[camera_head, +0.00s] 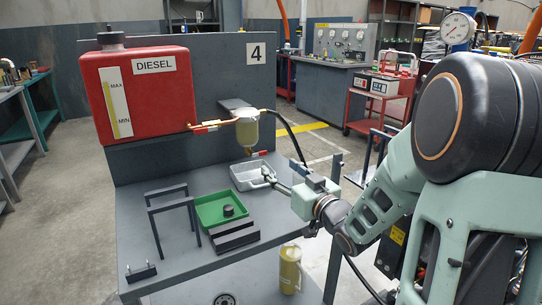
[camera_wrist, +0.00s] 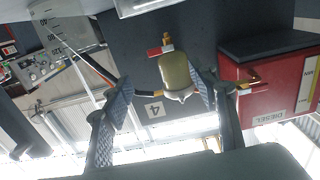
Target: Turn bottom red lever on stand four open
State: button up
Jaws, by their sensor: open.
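Stand four carries a pale filter bowl (camera_head: 247,130) at the end of a brass pipe. The bottom red lever (camera_head: 260,153) sticks out sideways to the right, just under the bowl. It also shows in the wrist view (camera_wrist: 160,50), where the picture is upside down, beside a brass outlet. My gripper (camera_head: 267,174) is open and empty, below and slightly right of the lever, above the table. In the wrist view, my gripper's fingers (camera_wrist: 163,92) stand apart on either side of the bowl's image; no contact with the lever shows.
An upper red lever (camera_head: 205,127) sits on the pipe from the red diesel tank (camera_head: 150,95). A grey tray (camera_head: 236,183) lies under the filter. A green tray (camera_head: 205,215) and a dark frame (camera_head: 152,210) are on the left of the table (camera_head: 185,262).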

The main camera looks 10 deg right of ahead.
aim_at(260, 152)
jog(key=b+x, duration=0.1)
jog(key=x, duration=0.9)
jog(key=shift+w+a, duration=0.2)
jog(key=shift+w, duration=0.05)
jog(key=c, duration=1.2)
